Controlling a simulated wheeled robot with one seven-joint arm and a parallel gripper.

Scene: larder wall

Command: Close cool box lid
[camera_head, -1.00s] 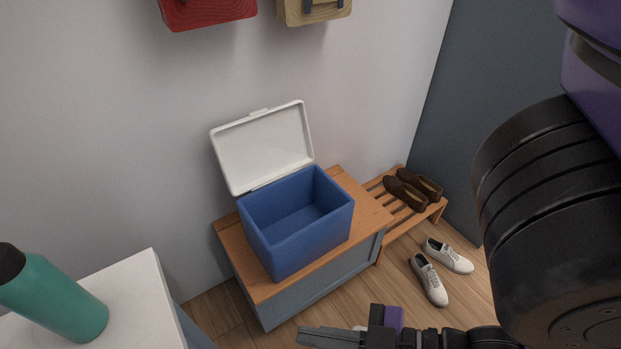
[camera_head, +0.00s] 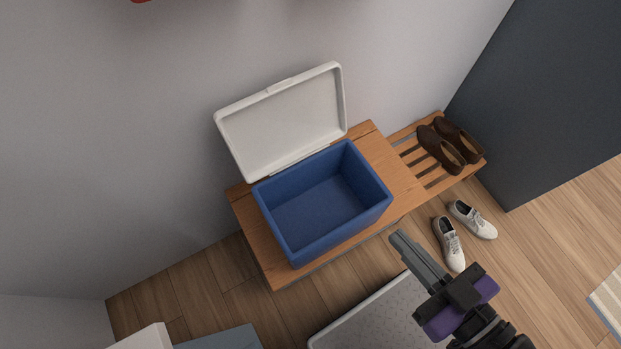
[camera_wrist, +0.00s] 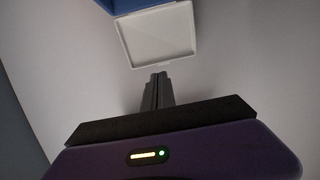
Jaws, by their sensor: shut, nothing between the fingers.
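The blue cool box (camera_head: 325,205) stands open and empty on a wooden-topped bench. Its white lid (camera_head: 284,118) is raised at the back, leaning toward the wall. My gripper (camera_head: 397,240) is shut and empty, in front of the box and to its right, apart from both box and lid. In the wrist view the shut fingers (camera_wrist: 158,92) point toward the lid (camera_wrist: 157,36), and a strip of the blue box (camera_wrist: 128,5) shows at the top edge.
The bench top (camera_head: 385,165) has bare wood right of the box. A slatted rack (camera_head: 422,164) holds brown shoes (camera_head: 441,150). White shoes (camera_head: 450,244) stand on the floor. A pale speckled surface (camera_head: 375,315) lies below my gripper. The wall is close behind the lid.

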